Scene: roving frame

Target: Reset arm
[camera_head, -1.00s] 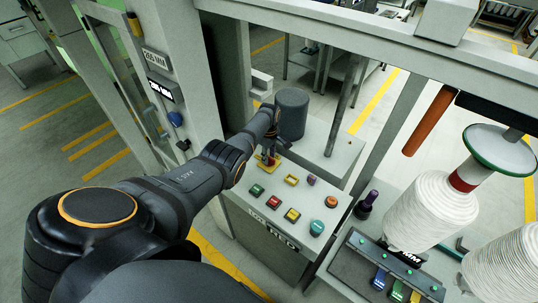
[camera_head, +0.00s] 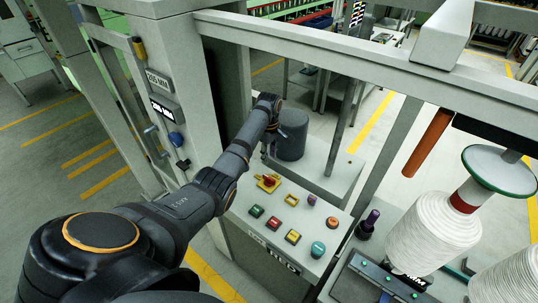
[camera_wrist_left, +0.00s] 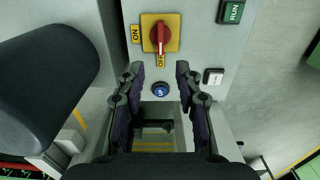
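My left arm reaches over the control panel (camera_head: 245,228) in the head view, and its fingers are hard to make out there. In the left wrist view my left gripper (camera_wrist_left: 160,68) is open and empty, with two dark fingers apart. Ahead of the fingertips is a red rotary switch (camera_wrist_left: 159,37) on a yellow plate marked ON and OFF. The gripper does not touch it. The switch also shows in the head view (camera_head: 268,181), uncovered. A blue button (camera_wrist_left: 160,90) shows between the fingers. My right gripper is not in view.
A dark grey cylinder (camera_head: 292,134) stands behind the panel, close to the arm. A frame post (camera_head: 180,90) rises left of the arm. White thread spools (camera_head: 432,232) stand at right. A green RUN button (camera_wrist_left: 232,11) sits beside the switch.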

